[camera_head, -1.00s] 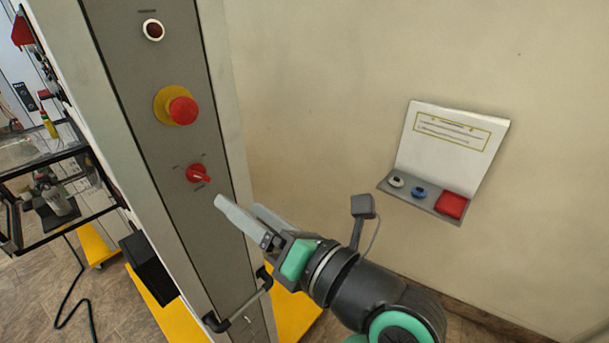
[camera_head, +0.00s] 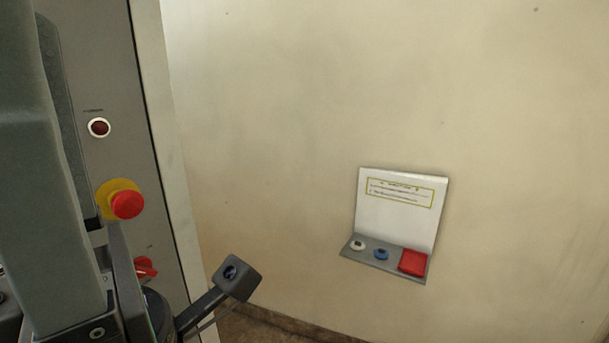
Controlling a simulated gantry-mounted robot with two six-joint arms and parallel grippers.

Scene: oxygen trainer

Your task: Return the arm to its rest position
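The fingertips cannot be made out clearly, so I cannot tell whether the gripper is open or shut, and I see nothing held.
The panel also carries a white-ringed dark red indicator (camera_head: 99,128) and a red mushroom button (camera_head: 127,205) on a yellow base. A wall shelf (camera_head: 352,246) with a white, a blue and a red control and a sign stands at the right. The wall between is bare.

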